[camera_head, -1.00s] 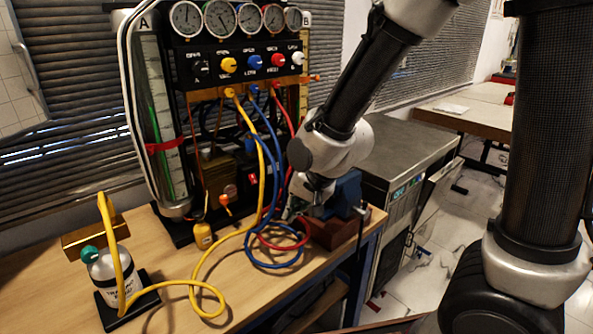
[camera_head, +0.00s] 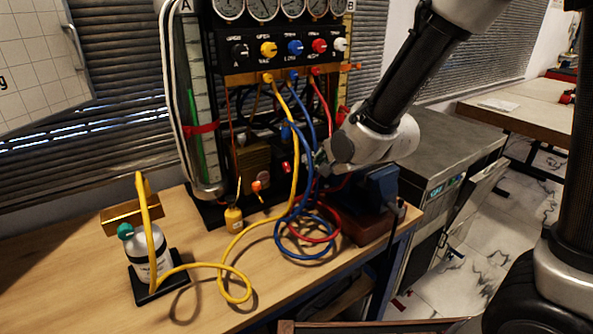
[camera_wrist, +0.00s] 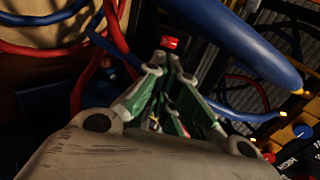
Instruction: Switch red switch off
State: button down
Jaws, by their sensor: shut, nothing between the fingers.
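The red switch (camera_head: 286,167) is a small lit red rocker low on the black gauge rig, left of my gripper. In the wrist view the red switch (camera_wrist: 170,42) shows just beyond the fingertips, with its face visible. I cannot tell which way it is set. My gripper (camera_wrist: 172,62) is shut and empty, its green-sided fingers meeting in a point toward the switch. In the head view my gripper (camera_head: 312,160) is partly hidden by my wrist and the hoses, and seems a short way from the switch. No contact is visible.
Blue (camera_head: 311,120), yellow (camera_head: 292,150) and red (camera_head: 325,95) hoses hang close around my gripper. A thick blue hose (camera_wrist: 240,42) crosses the wrist view's right. A blue vise (camera_head: 376,186) stands below my wrist. A bottle (camera_head: 150,254) stands left on the bench.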

aim_at(286, 167)
jog(key=x, duration=1.2)
jog(key=shift+f, duration=0.15)
jog(key=shift+w+a+f, duration=0.2)
jog(key=shift+f, duration=0.15)
jog(key=shift+r, duration=0.2)
jog(key=shift+w+r, duration=0.1)
jog(key=shift+r, duration=0.55)
jog(key=shift+r, duration=0.1)
